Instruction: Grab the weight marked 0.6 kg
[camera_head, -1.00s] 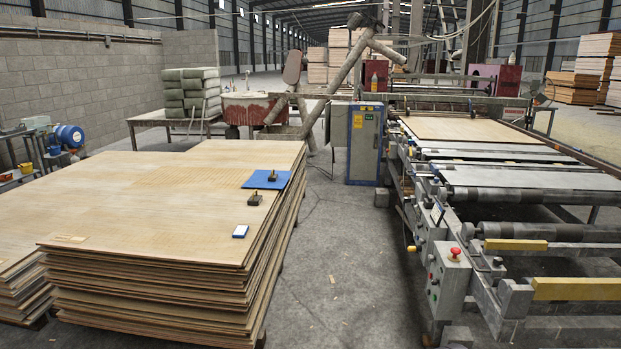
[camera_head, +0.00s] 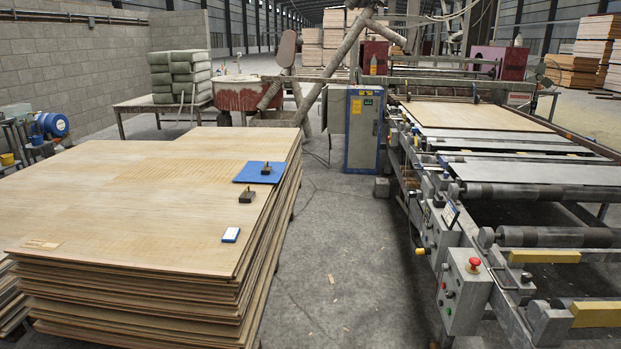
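Two small dark weights with upright handles are on the veneer stack (camera_head: 120,190) at the left. One weight (camera_head: 266,169) sits on a blue mat (camera_head: 246,172) near the stack's right edge. The other weight (camera_head: 246,196) sits on the bare veneer just in front of the mat. Their markings are too small to read, so I cannot tell which is 0.6 kg. A small white and blue block (camera_head: 231,235) lies nearer, close to the same edge. My gripper is not in view.
A roller conveyor line (camera_head: 540,190) with a control box (camera_head: 465,290) runs along the right. A grey electrical cabinet (camera_head: 362,130) stands at the aisle's far end. The concrete aisle (camera_head: 335,250) between stack and conveyor is clear apart from small scraps.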

